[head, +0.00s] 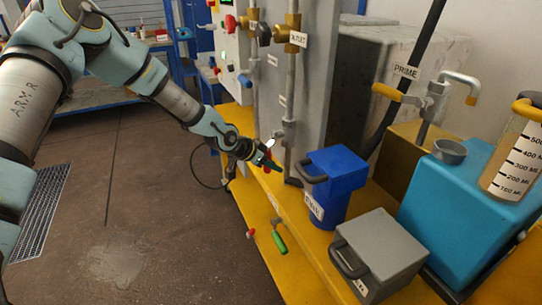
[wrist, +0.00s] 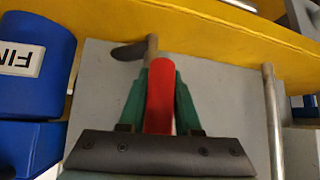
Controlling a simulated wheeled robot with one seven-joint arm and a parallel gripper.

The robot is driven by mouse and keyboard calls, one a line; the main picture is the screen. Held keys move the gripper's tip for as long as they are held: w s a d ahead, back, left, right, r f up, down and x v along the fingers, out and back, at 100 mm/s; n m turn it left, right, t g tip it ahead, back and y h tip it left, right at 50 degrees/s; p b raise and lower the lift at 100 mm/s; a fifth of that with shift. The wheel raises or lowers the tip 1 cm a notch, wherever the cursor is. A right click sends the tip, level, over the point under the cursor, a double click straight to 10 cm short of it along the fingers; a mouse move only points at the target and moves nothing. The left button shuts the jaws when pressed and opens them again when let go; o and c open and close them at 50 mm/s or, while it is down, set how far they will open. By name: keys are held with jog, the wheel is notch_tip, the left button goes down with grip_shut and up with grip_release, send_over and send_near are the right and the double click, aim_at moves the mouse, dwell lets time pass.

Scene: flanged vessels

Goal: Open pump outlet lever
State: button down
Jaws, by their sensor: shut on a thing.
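My gripper (head: 268,158) is low in front of the grey panel. In the wrist view its two green fingers (wrist: 160,95) are shut on a red lever handle (wrist: 159,90), one on each side. The far end of the handle meets a short grey stem with a dark curved piece (wrist: 130,51) against the panel. In the head view only a small bit of red shows at the fingertips. No label is readable on this lever. An OUTLET label (head: 298,38) sits by a brass valve higher on the panel's pipes.
A blue vessel (head: 337,175) stands on the yellow base (head: 285,215) right of my gripper. A grey handled box (head: 385,255) is nearer. A vertical pipe (wrist: 272,120) runs close by in the wrist view. A green handle (head: 279,238) juts below. Open floor lies left.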

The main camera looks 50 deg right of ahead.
jog(key=shift+s, duration=0.2)
dwell(0.3)
jog(key=c, duration=0.6)
grip_release()
jog(key=v, duration=1)
jog(key=shift+w+a+r+b, duration=0.2)
jog(key=shift+a+r+b, duration=0.1)
jog(key=shift+b, duration=0.15)
